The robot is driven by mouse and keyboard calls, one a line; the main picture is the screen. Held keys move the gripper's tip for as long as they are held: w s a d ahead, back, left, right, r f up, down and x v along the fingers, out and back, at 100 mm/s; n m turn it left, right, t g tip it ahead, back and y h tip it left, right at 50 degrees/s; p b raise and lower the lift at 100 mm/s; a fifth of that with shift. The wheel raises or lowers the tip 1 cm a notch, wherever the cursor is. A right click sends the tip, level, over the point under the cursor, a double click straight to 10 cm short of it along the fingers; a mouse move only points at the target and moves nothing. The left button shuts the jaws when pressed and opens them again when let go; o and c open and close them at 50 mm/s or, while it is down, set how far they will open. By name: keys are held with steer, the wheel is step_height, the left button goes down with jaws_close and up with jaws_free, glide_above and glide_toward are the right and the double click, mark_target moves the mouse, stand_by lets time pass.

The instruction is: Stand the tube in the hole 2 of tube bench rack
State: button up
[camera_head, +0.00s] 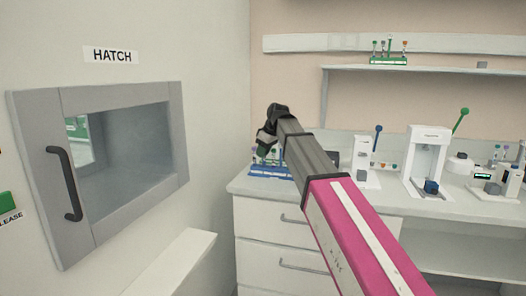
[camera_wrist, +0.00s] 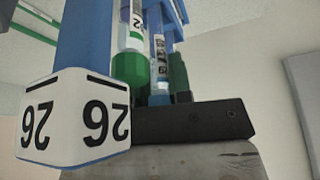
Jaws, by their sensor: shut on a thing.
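The blue tube bench rack (camera_head: 262,173) stands on the left end of the counter, with small tubes showing above it, partly behind my arm. My gripper (camera_head: 266,138) is just above the rack and looks dark and small in the head view. In the wrist view, a labelled tube with a green end (camera_wrist: 130,68) and a second labelled tube with a blue end (camera_wrist: 159,70) are close to my gripper's dark bar. My gripper is shut on a tube; the fingertips are mostly hidden, and I cannot tell which hole is below it. Blue rack parts (camera_wrist: 84,38) rise beside the tubes.
A white block marked 26 (camera_wrist: 72,118) is close in the wrist view. White bench devices (camera_head: 427,160) stand right of my arm. A shelf carries a green rack (camera_head: 388,60). A closed hatch (camera_head: 120,150) is on the left wall.

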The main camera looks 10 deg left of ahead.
steer(key=o, duration=0.9)
steer(key=v, duration=1.1)
steer(key=shift+f, duration=0.1)
stand_by(0.4)
